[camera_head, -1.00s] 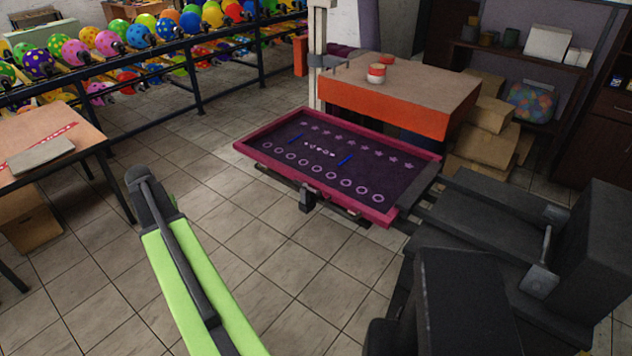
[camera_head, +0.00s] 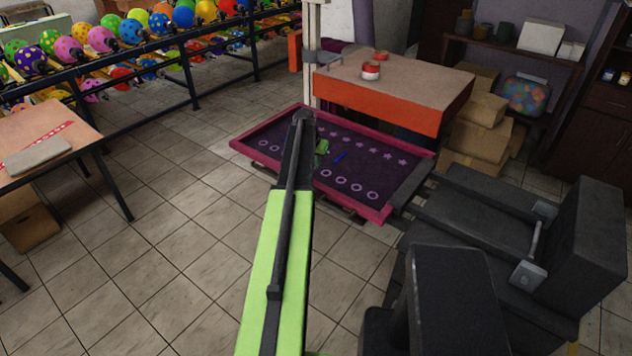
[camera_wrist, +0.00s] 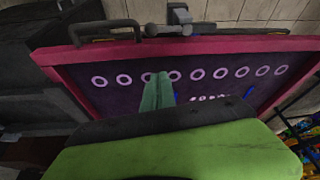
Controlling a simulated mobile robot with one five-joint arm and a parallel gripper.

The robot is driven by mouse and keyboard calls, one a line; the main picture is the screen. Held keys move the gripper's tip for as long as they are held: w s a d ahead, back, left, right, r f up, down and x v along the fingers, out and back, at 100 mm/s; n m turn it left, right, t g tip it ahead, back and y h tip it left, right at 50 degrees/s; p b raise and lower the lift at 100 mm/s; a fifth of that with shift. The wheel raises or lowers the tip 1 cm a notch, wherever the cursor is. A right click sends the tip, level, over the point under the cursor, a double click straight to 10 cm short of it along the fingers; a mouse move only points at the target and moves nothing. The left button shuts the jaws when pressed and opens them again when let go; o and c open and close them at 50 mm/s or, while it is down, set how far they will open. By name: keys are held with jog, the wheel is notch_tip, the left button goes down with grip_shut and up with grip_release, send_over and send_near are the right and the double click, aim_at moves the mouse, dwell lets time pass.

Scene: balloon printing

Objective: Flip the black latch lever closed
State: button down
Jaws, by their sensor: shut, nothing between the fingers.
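The purple screen (camera_head: 268,133) in its pink frame (camera_head: 372,214) lies flat in front of the orange-sided table; it also fills much of the wrist view (camera_wrist: 125,99). In the wrist view a dark latch block (camera_wrist: 179,14) sits at the frame's edge by the row of rings. A black bent bar (camera_wrist: 104,26) reaches left beside it; I cannot tell whether this is the latch lever. My gripper (camera_head: 321,147) is over the screen, its green fingers (camera_wrist: 159,90) shut and empty, apart from the latch. In the head view my arm hides the latch area.
A black machine (camera_head: 470,215) with a metal handle (camera_head: 533,240) stands right of the screen. The orange-sided table (camera_head: 385,98) is behind, with a red-white tin (camera_head: 370,70). A wooden table (camera_head: 72,128) stands at left. Tiled floor (camera_head: 150,240) is free between.

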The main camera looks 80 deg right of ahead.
jog(key=b+x, duration=0.9)
jog(key=x, duration=0.1)
jog(key=shift+f+b, duration=0.25)
jog(key=shift+b, duration=0.1)
jog(key=a, duration=0.1)
jog(key=w+a, duration=0.1)
jog(key=a, duration=0.1)
jog(key=shift+w+a+f, duration=0.1)
jog(key=shift+a+f, duration=0.05)
jog(key=shift+a, duration=0.15)
